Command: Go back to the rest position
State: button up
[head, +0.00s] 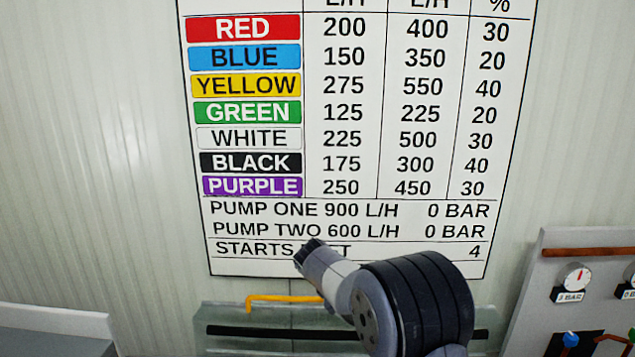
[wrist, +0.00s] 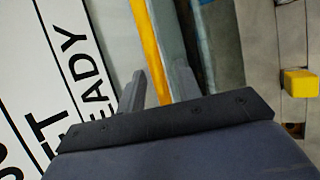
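My gripper (wrist: 160,72) shows in the wrist view with its two grey fingers apart and nothing held between them. A yellow bar (wrist: 147,35) shows behind the gap between the fingers; I cannot tell how far off it is. In the head view my arm reaches up from the lower right in front of the white chart (head: 350,262) and covers part of its "STARTS LEFT" line. The fingers cannot be made out in the head view.
A yellow hooked bar (head: 285,298) lies at a pale ledge with a dark strip (head: 250,331) below the chart. A grey panel with gauges (head: 573,279) and a brown pipe (head: 590,251) stands at the right. A grey surface (head: 50,318) is at the lower left. The left wall is bare.

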jog(key=shift+f, duration=0.1)
jog(key=b+v, duration=0.2)
jog(key=v, duration=0.8)
jog(key=p+x, duration=0.2)
jog(key=x, duration=0.8)
jog(key=shift+d, duration=0.15)
jog(key=shift+s+f+b, duration=0.15)
jog(key=shift+f+b, duration=0.1)
jog(key=shift+b, duration=0.05)
jog(key=shift+s+r+t, duration=0.35)
jog(key=shift+s+t, duration=0.05)
jog(key=shift+s, duration=0.3)
